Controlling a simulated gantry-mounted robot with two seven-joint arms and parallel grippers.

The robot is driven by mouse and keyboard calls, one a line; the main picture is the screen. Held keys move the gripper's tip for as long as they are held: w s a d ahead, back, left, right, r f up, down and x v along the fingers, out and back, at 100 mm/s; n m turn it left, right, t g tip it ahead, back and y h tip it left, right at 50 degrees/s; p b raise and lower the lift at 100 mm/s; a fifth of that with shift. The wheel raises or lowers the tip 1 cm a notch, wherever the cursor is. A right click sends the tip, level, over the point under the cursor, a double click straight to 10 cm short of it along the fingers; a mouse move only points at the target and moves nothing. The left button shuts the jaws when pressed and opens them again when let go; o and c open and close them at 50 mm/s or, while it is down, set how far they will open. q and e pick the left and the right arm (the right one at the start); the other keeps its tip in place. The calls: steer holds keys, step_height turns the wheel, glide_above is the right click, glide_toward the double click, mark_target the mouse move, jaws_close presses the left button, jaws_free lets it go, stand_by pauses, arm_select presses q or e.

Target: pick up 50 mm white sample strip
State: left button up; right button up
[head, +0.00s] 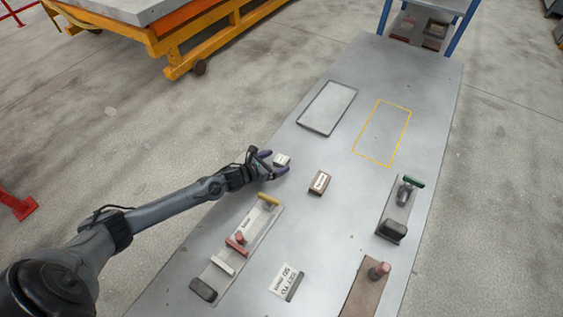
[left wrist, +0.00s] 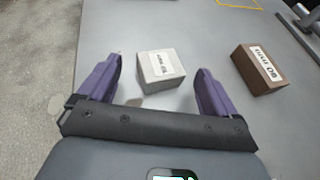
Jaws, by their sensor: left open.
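The white sample strip (left wrist: 161,69) is a small whitish block with a printed label, standing on the grey table. It also shows in the head view (head: 282,159), at the table's left edge. My left gripper (head: 275,164) is open, with its purple fingers around the white block in the head view. In the left wrist view the left gripper (left wrist: 160,82) has one finger on each side of the block, with gaps on both sides. My right gripper is not in view.
A brown labelled block (head: 319,182) stands to the right of the white one. A black-outlined rectangle (head: 327,107) and a yellow-outlined one (head: 382,133) lie farther back. The table between them is clear.

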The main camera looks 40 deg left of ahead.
arm_select(q)
steer(key=shift+x, duration=1.05)
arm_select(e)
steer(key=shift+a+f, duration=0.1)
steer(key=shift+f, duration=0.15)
arm_select(q)
steer(key=shift+c, duration=0.3)
steer(key=c, duration=1)
steer(key=shift+r, duration=0.15)
